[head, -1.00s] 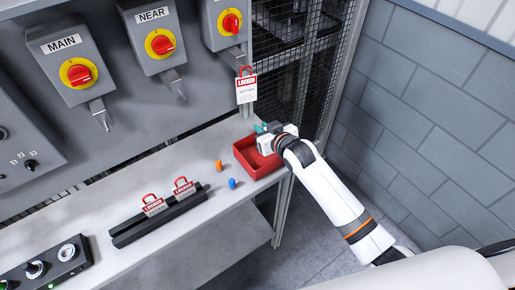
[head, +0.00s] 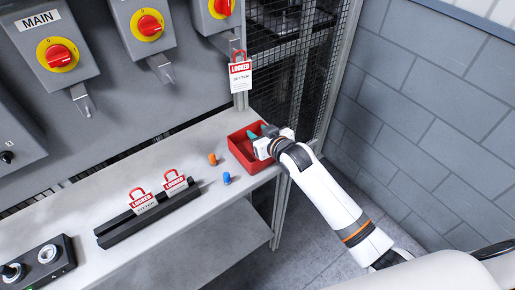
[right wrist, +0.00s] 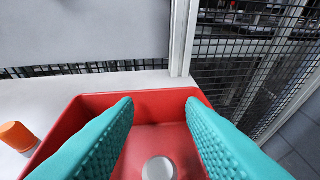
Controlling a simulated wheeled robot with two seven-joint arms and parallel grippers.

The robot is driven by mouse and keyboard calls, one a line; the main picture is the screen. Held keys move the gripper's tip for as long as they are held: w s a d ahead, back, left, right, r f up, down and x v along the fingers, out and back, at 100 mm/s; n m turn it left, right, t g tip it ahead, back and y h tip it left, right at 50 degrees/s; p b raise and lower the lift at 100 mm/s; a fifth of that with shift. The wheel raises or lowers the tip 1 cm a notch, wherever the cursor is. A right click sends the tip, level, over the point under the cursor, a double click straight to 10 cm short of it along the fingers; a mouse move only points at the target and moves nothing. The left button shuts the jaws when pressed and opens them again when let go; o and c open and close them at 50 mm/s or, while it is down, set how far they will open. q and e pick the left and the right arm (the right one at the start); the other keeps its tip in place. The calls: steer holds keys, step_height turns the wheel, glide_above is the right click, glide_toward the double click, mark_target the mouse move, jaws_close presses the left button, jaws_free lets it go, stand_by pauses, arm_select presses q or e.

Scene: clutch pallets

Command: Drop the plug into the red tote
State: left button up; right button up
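The red tote (head: 262,172) stands at the right end of the grey shelf in the head view. My right gripper (head: 258,132) is over the tote and its teal fingertips point into it. In the right wrist view the two fingers (right wrist: 160,108) are apart with nothing clamped between them. Below and between them, a pale grey round thing (right wrist: 158,169) shows against the tote floor; it may be a plug. An orange plug (head: 212,159) and a blue plug (head: 227,178) stand on the shelf left of the tote. My left gripper is not in view.
A black rack (head: 150,219) holds two red padlocks with tags. A locked tag (head: 240,77) hangs from a switch box above the tote. Wire mesh (head: 295,95) and a post stand close behind and right of the tote.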

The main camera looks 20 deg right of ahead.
steer(key=shift+o, duration=0.3)
steer(key=shift+s, duration=0.1)
steer(key=shift+s, duration=0.25)
steer(key=b+v, duration=0.1)
steer(key=v, duration=1)
steer(key=shift+s, duration=0.2)
steer(key=shift+d+r, duration=0.1)
